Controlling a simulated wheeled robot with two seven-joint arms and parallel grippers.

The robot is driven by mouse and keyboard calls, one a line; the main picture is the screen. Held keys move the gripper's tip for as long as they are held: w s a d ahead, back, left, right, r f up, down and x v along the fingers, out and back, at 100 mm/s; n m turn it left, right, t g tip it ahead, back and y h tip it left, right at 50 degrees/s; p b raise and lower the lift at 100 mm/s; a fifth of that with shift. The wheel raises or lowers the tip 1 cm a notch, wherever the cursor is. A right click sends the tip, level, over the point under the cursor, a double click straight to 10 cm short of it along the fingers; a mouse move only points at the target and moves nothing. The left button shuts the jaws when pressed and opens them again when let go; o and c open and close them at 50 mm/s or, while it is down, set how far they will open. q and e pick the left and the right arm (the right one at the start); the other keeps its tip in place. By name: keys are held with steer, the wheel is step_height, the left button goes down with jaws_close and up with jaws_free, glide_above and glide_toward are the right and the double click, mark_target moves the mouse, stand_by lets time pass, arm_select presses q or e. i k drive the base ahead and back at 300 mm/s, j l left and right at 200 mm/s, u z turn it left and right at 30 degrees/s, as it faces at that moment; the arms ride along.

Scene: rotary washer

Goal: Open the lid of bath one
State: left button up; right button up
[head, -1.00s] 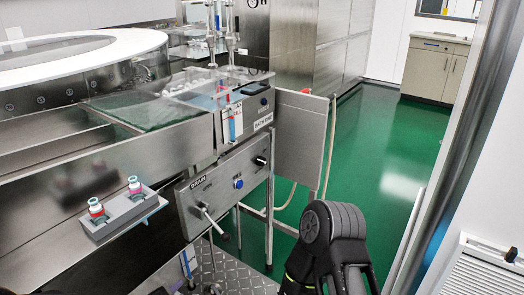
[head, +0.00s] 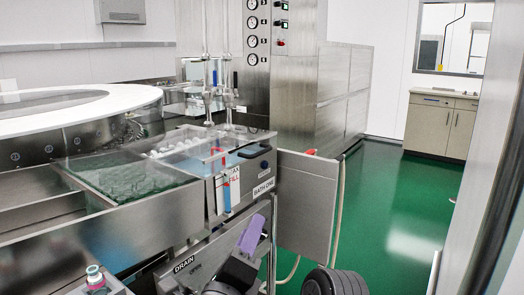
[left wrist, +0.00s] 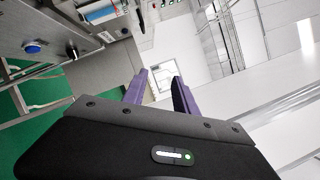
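Bath one is a steel tank (head: 243,197) with a "BATH ONE" label on its front, in the middle of the head view. A clear lid (head: 215,146) appears to lie flat over it, with a dark handle (head: 254,151) at its front right edge. My left gripper (head: 251,235) is below and in front of the bath, apart from the handle; one purple finger shows there. In the left wrist view both purple fingers (left wrist: 160,90) stand apart with nothing between them. My right gripper is not in view.
A glass-covered basin (head: 125,178) lies left of the bath. A red and blue level gauge (head: 226,185) is on the bath's front. The drain panel (head: 185,265) is below. A steel side panel (head: 305,205) stands to the right, with open green floor (head: 395,200) beyond.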

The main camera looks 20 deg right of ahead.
mark_target(267, 147)
steer(key=i+l, duration=0.3)
steer(key=i, duration=0.2)
steer(key=i+l, duration=0.3)
steer(key=i, duration=0.15)
